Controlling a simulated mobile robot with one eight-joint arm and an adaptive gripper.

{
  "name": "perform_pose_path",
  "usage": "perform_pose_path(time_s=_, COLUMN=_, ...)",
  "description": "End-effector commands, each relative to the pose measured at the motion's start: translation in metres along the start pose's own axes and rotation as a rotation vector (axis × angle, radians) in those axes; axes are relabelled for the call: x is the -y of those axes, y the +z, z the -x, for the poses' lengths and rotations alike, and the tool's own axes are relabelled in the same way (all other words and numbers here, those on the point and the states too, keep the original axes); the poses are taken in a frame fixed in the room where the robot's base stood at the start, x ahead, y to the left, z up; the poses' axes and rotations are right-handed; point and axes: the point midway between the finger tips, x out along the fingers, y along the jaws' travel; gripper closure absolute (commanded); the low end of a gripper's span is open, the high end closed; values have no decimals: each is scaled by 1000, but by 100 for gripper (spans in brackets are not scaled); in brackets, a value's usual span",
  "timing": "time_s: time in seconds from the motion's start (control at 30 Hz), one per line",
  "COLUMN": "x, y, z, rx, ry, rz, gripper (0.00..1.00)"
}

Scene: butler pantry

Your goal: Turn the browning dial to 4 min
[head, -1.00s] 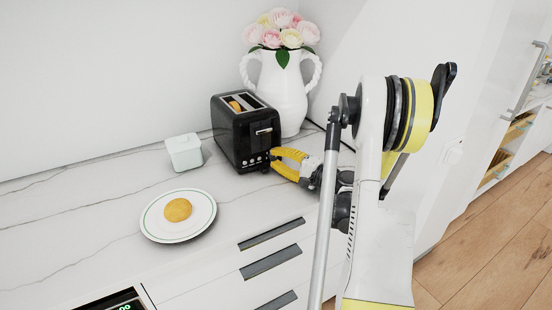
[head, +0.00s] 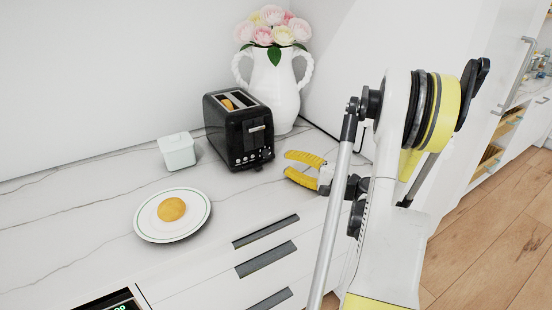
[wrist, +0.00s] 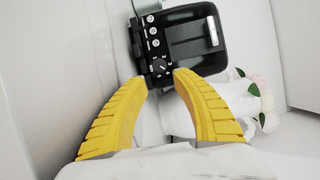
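The black toaster (head: 237,130) stands on the marble counter, its control face toward the front right. In the wrist view, the toaster (wrist: 188,38) shows its browning dial (wrist: 159,66), a round black knob with a light pointer mark, at the end of a row of round buttons. The marks around the dial are too small to read. My gripper (head: 287,163) has yellow fingers, apart and empty, to the right of the toaster with a gap between. In the wrist view my gripper (wrist: 161,80) has its fingertips on either side of the dial's line of sight.
A white vase (head: 274,85) with pink flowers stands behind the toaster. A small white lidded box (head: 177,152) is left of it. A plate (head: 149,227) with a round golden bun (head: 171,209) lies in front. Bare counter surrounds these.

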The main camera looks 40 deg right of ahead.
Motion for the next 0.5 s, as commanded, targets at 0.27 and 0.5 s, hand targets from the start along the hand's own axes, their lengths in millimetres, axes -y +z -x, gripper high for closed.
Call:
perform_pose_path(time_s=0.27, x=0, y=0, z=36, rx=0, ry=0, rz=0, gripper=67)
perform_pose_path(time_s=0.5, x=0, y=0, z=38, rx=1, ry=0, rz=0, gripper=67)
